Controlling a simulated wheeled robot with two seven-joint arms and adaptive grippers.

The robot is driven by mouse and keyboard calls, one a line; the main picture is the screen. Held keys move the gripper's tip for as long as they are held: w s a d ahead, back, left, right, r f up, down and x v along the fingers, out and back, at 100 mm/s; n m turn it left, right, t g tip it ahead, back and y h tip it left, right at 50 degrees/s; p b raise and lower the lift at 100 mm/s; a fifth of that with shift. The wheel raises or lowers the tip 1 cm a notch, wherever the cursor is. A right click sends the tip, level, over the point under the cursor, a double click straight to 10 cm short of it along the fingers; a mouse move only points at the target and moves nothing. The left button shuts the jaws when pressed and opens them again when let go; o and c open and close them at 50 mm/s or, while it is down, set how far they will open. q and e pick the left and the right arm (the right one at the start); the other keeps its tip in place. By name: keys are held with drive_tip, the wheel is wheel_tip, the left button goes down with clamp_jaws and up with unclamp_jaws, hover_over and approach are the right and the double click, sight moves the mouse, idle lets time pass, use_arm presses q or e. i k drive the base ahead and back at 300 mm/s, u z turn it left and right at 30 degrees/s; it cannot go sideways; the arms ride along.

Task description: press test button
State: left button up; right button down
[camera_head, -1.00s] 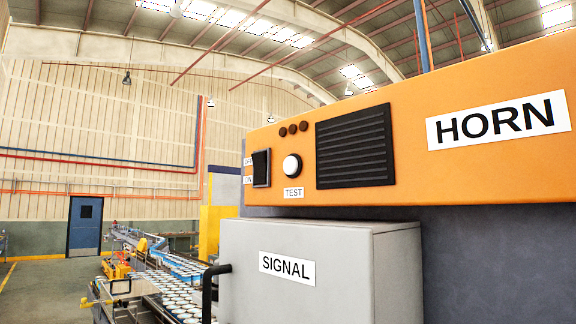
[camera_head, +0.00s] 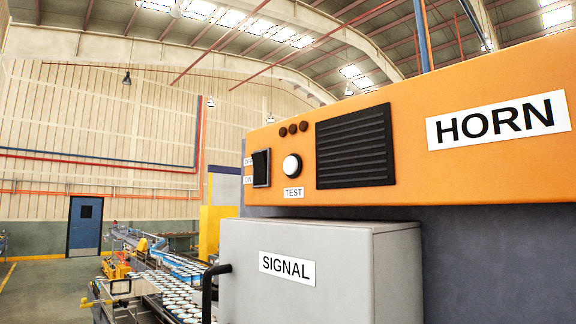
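The test button (camera_head: 292,166) is a round white button in a dark ring on the orange horn panel (camera_head: 420,175). A white label reading TEST (camera_head: 293,193) sits just below it. To its left is a black rocker switch (camera_head: 261,168) with OFF and ON labels, partly hidden by the switch. Neither of my grippers shows in the head view.
A grey box labelled SIGNAL (camera_head: 300,275), with a black handle (camera_head: 211,290) on its left, stands below the panel and juts forward. A conveyor carrying several round white-topped items (camera_head: 176,292) runs at lower left. Open floor (camera_head: 45,290) lies farther left.

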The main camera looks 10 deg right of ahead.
sight(290, 164)
drive_tip(key=z, duration=2.65)
drive_tip(key=k, duration=1.35)
drive_tip(key=u, duration=2)
